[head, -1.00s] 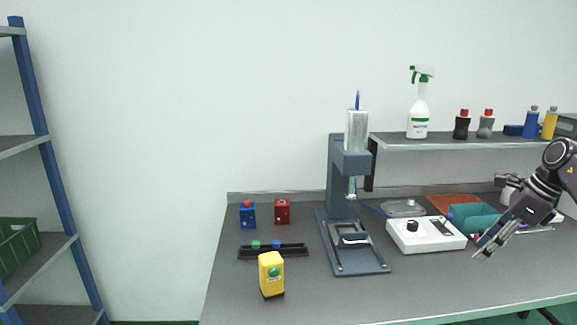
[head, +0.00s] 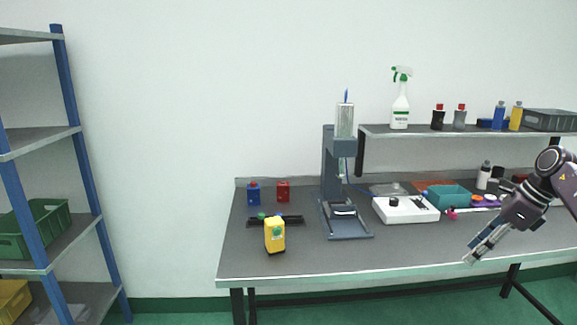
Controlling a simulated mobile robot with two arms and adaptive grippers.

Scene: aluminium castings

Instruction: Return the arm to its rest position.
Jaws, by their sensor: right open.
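My right gripper (head: 471,256) comes in from the right in the head view. Its arm bends down from the right edge, and the fingers point down and left across the front part of the workbench (head: 340,262). The jaws are open and nothing shows between them. The gripper appears apart from the objects on the bench. My left gripper is not in the picture.
A grey press (head: 345,225) stands mid-bench, with a white control box (head: 405,209) and a teal bin (head: 448,196) to its right. A yellow block (head: 275,234) sits at left. A blue-post rack (head: 75,150) stands far left. The bench front is largely clear.

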